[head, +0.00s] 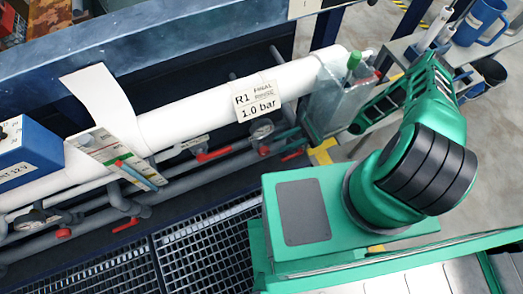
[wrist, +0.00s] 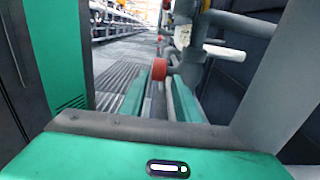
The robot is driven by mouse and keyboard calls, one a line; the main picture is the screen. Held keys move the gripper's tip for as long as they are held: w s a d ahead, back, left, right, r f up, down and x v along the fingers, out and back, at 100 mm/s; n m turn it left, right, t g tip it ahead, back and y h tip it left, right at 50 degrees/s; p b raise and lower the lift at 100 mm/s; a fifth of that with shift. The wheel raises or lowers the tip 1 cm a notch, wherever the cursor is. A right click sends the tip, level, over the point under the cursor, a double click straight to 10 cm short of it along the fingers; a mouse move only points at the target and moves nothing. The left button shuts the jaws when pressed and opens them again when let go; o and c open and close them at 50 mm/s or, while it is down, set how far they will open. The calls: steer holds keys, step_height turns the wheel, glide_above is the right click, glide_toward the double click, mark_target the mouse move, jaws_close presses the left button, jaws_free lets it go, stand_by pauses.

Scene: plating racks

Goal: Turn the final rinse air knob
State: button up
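The R1 final rinse label, reading 1.0 bar (head: 257,101), is on a white pipe, with a round gauge (head: 261,129) below it. A small red knob (head: 264,150) sits under the gauge. In the wrist view, a round red knob (wrist: 159,69) shows straight ahead, at the far end between my two green fingers. My gripper (head: 277,142) reaches in from the right, its tips close to the knob. The fingers are apart, with a gap between them; it also shows in the wrist view (wrist: 162,84). I cannot tell whether they touch the knob.
A red lever (head: 213,155) is left of the knob, and more red handles (head: 125,225) sit on the lower grey pipes. A blue box (head: 25,150) and a tilted panel (head: 118,158) are at the left. Metal grating (head: 210,250) lies below. A blue mug (head: 480,22) stands at top right.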

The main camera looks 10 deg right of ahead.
mark_target(264, 151)
steer(key=x, duration=0.9)
jaws_close()
